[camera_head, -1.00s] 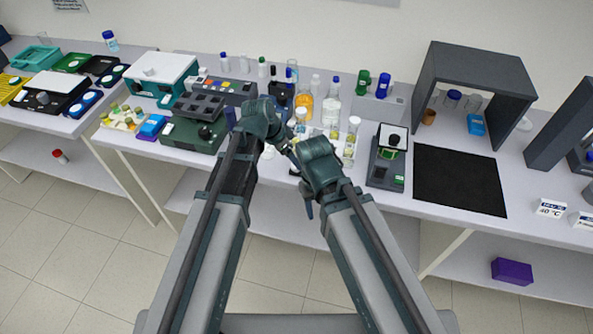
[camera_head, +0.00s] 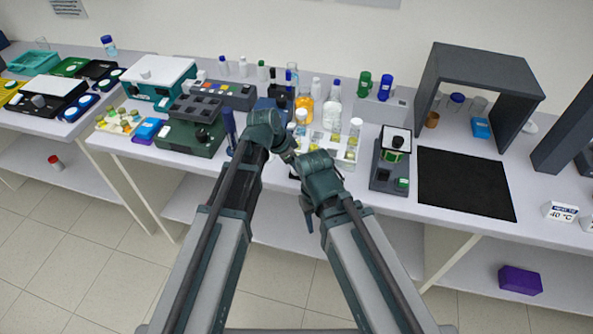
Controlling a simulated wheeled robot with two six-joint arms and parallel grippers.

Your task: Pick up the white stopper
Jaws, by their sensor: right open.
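I cannot pick out the white stopper for certain. Several white-topped bottles stand at the middle of the bench, among them a clear flask (camera_head: 332,112) and an orange-filled bottle (camera_head: 304,103). A white-capped vial (camera_head: 355,127) stands in front of them at a shallow tray with yellowish pieces (camera_head: 347,154). My right gripper (camera_head: 302,190) is at the bench's front edge, open, with its jaws partly hidden by its own wrist. My left wrist is just left of it, close by, and covers part of the bench; its jaws cannot be made out clearly.
A dark green rack (camera_head: 190,138) stands left of my arms. A small dark device (camera_head: 389,175) and a black mat (camera_head: 463,184) lie to the right, before a grey open-fronted frame (camera_head: 515,73). The mat is clear. A purple box (camera_head: 520,280) is on the lower shelf.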

